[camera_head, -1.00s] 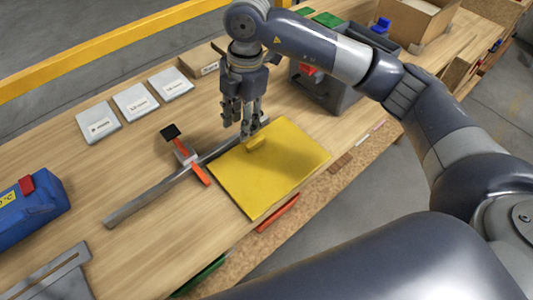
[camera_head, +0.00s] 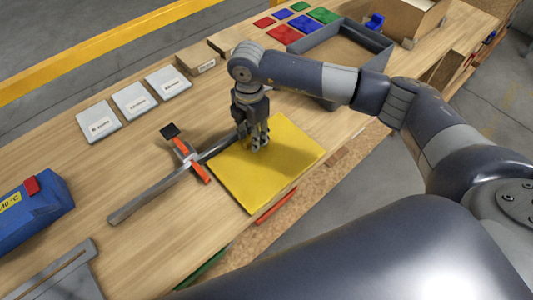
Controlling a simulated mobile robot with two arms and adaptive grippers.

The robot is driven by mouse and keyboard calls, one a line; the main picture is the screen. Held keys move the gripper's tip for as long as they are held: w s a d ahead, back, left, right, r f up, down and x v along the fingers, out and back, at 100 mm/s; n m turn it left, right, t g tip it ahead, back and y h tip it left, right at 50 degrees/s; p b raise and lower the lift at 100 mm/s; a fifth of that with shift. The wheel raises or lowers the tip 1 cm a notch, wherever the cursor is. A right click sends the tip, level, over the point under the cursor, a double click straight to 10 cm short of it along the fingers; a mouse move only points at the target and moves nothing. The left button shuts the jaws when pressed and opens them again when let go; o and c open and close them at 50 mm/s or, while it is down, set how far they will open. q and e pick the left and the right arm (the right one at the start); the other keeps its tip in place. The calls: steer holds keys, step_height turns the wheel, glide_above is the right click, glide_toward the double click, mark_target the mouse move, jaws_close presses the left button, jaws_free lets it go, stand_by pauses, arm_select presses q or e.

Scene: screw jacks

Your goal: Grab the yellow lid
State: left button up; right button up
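The yellow lid (camera_head: 240,180) is a flat rectangular plate near the front edge of the wooden workbench. My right gripper (camera_head: 259,144) points down at the lid's far part, where its small raised handle is. The fingers are close together and look shut on the handle, which they hide. The lid looks flat; I cannot tell whether it is clear of the bench. My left gripper is not in view.
A bar clamp with orange parts (camera_head: 192,165) lies just left of the lid. A grey open bin (camera_head: 379,47) stands behind my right arm. A blue toolbox (camera_head: 30,212) is at the left. Labelled grey cards (camera_head: 131,99) lie farther back.

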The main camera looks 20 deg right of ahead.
steer(key=shift+f, duration=0.2)
jaws_close()
steer(key=shift+r, duration=0.1)
